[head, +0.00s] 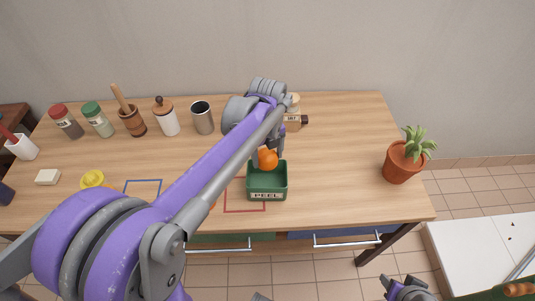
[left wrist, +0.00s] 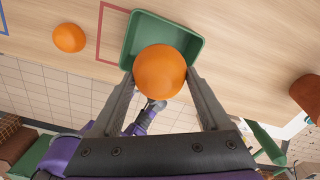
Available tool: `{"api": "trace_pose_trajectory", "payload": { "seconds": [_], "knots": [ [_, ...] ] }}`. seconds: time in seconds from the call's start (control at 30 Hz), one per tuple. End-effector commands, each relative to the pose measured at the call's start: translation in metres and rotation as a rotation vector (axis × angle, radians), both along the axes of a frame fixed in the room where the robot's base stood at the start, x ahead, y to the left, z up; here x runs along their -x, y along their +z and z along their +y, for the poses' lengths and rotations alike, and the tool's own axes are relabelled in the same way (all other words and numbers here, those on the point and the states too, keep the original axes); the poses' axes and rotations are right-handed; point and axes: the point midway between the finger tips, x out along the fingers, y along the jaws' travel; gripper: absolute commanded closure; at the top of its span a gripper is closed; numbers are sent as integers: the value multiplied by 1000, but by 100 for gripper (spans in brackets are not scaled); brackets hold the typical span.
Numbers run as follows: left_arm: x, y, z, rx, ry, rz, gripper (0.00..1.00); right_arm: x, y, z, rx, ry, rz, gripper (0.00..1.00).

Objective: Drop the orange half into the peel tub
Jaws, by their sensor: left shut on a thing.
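The orange half (head: 268,159) is held between the fingertips of my left gripper (head: 268,148), over the back part of the green peel tub (head: 267,194). In the left wrist view the orange half (left wrist: 160,72) sits between both fingers and overlaps the tub (left wrist: 143,25), whose inside looks empty where it shows. The tub is labelled PEEL and stands upright on the table. My right gripper (head: 405,284) shows at the bottom edge, far from the tub; its finger gap is unclear.
Another orange piece (left wrist: 69,38) lies on the table left of the tub. A potted plant (head: 403,162) stands at the right; jars and a metal cup (head: 202,118) line the back. The table between tub and plant is clear.

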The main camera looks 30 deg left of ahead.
Motion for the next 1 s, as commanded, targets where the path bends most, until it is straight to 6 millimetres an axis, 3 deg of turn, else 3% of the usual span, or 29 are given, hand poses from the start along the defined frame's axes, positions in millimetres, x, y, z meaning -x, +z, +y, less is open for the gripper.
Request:
{"api": "trace_pose_trajectory", "payload": {
  "seconds": [0.6, 1.0],
  "knots": [
    [0, -49, 0, 0, 0, 1, 60, 8, -36, 0, 0, 0, 16, 50],
    [0, -55, 0, 0, 0, 0, 60, 9, -39, 0, 0, 0, 17, 50]
  ]
}}
